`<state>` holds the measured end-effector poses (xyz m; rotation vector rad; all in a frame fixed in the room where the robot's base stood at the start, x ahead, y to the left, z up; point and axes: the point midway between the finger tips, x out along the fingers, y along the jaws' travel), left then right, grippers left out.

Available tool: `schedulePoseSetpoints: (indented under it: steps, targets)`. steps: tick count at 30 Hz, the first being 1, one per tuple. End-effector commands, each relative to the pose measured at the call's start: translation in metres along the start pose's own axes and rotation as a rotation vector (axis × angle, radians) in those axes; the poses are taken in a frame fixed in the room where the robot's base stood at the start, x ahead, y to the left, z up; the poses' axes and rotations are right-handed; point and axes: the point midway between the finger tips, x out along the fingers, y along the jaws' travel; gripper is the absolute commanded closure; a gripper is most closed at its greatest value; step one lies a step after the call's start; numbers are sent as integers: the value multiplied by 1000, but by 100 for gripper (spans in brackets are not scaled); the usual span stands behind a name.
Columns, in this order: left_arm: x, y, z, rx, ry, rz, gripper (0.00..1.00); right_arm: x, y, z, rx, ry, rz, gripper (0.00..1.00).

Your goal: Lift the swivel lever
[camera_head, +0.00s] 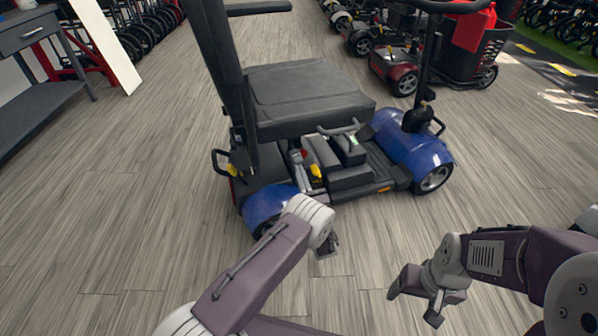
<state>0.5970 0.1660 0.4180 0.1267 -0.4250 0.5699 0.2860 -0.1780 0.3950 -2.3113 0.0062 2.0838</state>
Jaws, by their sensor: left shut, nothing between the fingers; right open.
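A blue and black mobility scooter (418,154) stands on the floor ahead with its black seat (305,98) facing right. Under the seat is a yellow-tipped part (316,171) beside a grey post; another yellow part (239,170) shows at the rear. A thin bar handle (338,129) lies at the seat's near edge. I cannot tell which of these is the swivel lever. My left gripper (328,248) is shut and empty, low in front of the scooter's near side, apart from the yellow parts. My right gripper (413,306) is open and empty, further right and nearer me.
A red scooter (394,72) with a black basket (478,50) stands behind to the right, with more scooters beyond. A grey workbench (30,32) and a white panel (107,45) stand at the left. The wooden floor (110,220) at the left is clear.

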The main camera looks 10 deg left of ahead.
Motion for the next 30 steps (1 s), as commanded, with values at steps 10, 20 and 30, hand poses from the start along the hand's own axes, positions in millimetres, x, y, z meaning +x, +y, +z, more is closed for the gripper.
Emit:
schedulePoseSetpoints:
  steps: [10, 20, 30]
  targets:
    - [3, 0, 13, 0, 102, 0, 100, -33, -1, -3, 0, 0, 0, 23]
    - [7, 0, 30, -1, 250, 0, 100, -72, -1, -7, 0, 0, 0, 23]
    - [16, 0, 61, -2, 313, 1, 100, -132, -3, -14, 0, 0, 0, 23]
